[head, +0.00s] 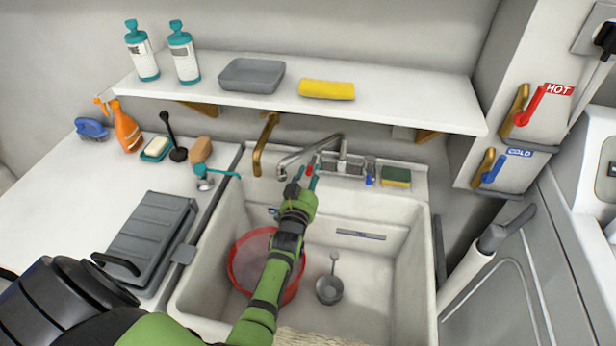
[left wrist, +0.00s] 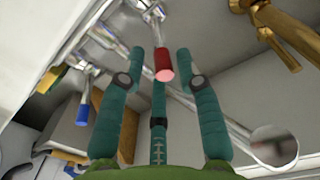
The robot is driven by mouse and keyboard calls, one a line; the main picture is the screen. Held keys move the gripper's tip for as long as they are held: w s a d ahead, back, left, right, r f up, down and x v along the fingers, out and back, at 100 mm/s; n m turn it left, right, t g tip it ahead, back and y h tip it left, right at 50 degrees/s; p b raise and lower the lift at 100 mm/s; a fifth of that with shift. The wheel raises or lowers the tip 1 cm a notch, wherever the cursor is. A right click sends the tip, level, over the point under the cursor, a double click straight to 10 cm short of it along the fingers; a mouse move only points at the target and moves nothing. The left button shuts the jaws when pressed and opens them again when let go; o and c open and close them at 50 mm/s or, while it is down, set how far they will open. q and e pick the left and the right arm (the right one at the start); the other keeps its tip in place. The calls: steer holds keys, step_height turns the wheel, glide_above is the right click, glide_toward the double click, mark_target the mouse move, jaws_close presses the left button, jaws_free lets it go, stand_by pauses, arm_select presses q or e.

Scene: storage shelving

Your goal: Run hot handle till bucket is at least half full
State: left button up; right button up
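The hot handle, a red-tipped tap lever (head: 310,169), stands at the back of the sink beside the metal faucet (head: 305,151). My left gripper (head: 303,181) is open just in front of it. In the left wrist view the red tip (left wrist: 164,64) shows between the spread teal fingers (left wrist: 160,58); I cannot tell whether they touch it. A blue-tipped handle (head: 369,177) is to the right. The red bucket (head: 236,272) sits in the left of the sink, partly hidden by my left arm. No stream is clearly visible, and its water level cannot be told. My right gripper is not in view.
The white sink (head: 405,285) also holds a small metal ladle (head: 329,287). A sponge (head: 396,176) lies on the right ledge. A brass pipe (head: 264,142) stands left of the faucet. A shelf (head: 420,100) overhangs the back. Wall levers labelled HOT (head: 530,105) and COLD (head: 494,168) are at right.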

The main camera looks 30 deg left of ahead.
arm_select(q)
steer(key=v, duration=0.7)
steer(key=shift+s, duration=0.25)
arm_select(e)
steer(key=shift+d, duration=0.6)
arm_select(q)
steer(key=shift+r, duration=0.1)
